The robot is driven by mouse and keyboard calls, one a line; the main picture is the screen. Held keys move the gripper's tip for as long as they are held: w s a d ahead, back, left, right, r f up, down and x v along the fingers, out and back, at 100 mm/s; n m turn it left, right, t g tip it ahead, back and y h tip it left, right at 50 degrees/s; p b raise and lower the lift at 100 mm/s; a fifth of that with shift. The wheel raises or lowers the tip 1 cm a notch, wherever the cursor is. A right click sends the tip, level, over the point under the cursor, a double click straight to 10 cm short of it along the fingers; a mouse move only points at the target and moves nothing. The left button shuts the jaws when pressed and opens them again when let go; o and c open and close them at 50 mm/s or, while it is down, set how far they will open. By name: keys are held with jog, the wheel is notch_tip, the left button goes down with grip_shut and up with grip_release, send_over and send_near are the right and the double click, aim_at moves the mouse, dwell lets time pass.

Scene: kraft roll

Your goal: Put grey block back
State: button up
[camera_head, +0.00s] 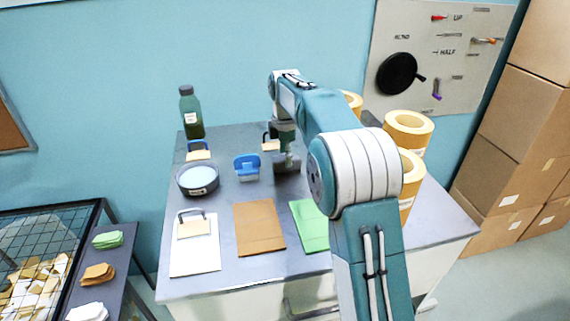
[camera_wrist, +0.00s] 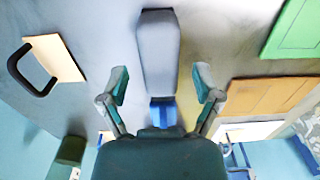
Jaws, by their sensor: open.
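The grey block (camera_wrist: 157,50) shows in the wrist view as a long bar with a rounded end. Its lower end lies between my fingertips in the picture, with a gap on each side. My gripper (camera_wrist: 160,86) is open and holds nothing. In the head view my gripper (camera_head: 287,158) points down over the table, and the grey block (camera_head: 283,166) is beneath it, partly hidden. A blue piece (camera_wrist: 162,112) shows just below the block in the wrist view. In the head view a blue holder (camera_head: 247,165) stands left of my gripper.
White (camera_head: 193,258), brown (camera_head: 259,229) and green (camera_head: 309,224) sheets lie in front. Tan rolls (camera_head: 409,129) stand right, partly behind my arm.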

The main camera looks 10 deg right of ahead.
notch_tip(320, 180, up, 9)
jog(key=shift+f, duration=0.2)
jog(key=shift+s+r, duration=0.1)
jog(key=shift+r, duration=0.2)
jog(key=s+r+m+t, duration=0.4)
jog(key=s+m, duration=0.6)
jog(key=s, duration=0.9)
jog(key=s+f+m+t, duration=0.1)
jog(key=s+f+m, duration=0.3)
jog(key=s, duration=0.4)
jog(key=s+f+m, duration=0.4)
jog(key=s, duration=0.5)
jog(key=shift+s+f+t, duration=0.2)
jog(key=shift+s+t, duration=0.1)
jog(key=shift+t, duration=0.1)
